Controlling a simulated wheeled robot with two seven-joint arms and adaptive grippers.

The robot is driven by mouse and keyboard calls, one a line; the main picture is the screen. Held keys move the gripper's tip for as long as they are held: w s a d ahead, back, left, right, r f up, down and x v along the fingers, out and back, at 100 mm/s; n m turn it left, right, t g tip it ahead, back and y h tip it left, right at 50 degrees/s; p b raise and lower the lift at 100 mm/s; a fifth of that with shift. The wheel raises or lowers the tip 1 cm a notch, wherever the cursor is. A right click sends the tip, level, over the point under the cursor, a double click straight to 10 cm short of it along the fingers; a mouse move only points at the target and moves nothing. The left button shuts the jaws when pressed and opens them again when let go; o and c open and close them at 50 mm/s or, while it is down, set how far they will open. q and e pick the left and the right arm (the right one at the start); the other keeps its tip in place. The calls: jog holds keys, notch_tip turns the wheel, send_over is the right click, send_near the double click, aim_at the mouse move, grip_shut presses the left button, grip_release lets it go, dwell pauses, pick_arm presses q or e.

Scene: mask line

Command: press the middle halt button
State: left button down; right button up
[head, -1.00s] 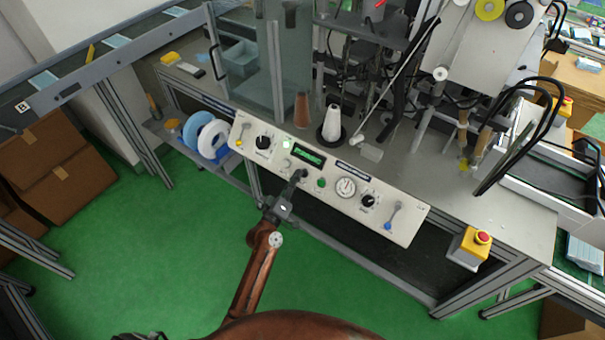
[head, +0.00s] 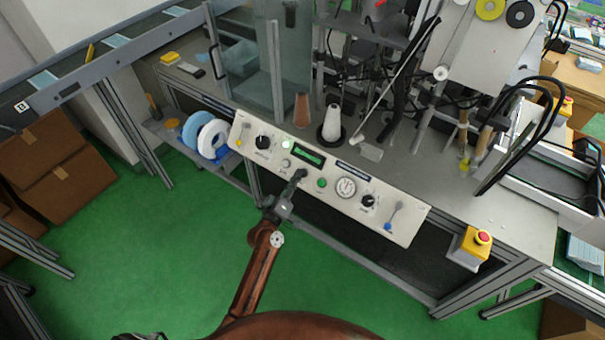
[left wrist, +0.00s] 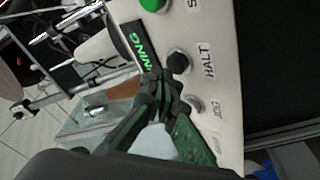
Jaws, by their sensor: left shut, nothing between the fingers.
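The control panel (head: 405,228) is a long pale strip on the machine's front. In the left wrist view a black button (left wrist: 178,62) sits beside the label HALT, between a green button (left wrist: 152,4) and a grey button labelled JOG (left wrist: 193,104). My left gripper (left wrist: 157,82) is shut and empty, its fingertips beside the black button in that picture and not visibly touching it. In the head view the left gripper (head: 299,174) covers the halt button's place, between the grey button (head: 286,163) and green button (head: 321,183). My right gripper is not in view.
A green-lettered display (head: 308,154) is above the buttons; the wrist view shows its letters "NING". Knobs, a dial (head: 346,187) and small levers share the panel. A red button on a yellow box (head: 482,238) is at the right. Green floor is open in front.

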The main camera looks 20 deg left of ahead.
pick_arm(q)
jog(key=shift+w+f, duration=0.25)
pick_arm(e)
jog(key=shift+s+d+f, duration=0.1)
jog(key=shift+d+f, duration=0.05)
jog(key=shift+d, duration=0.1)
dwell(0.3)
pick_arm(q)
jog(key=shift+w+d+f, duration=0.15)
jog(key=shift+w, duration=0.05)
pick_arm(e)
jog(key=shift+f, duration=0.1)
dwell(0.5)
pick_arm(q)
jog(key=shift+s+a+r+p, duration=0.2)
jog(key=shift+s+r+p, duration=0.25)
jog(key=shift+s+r, duration=0.15)
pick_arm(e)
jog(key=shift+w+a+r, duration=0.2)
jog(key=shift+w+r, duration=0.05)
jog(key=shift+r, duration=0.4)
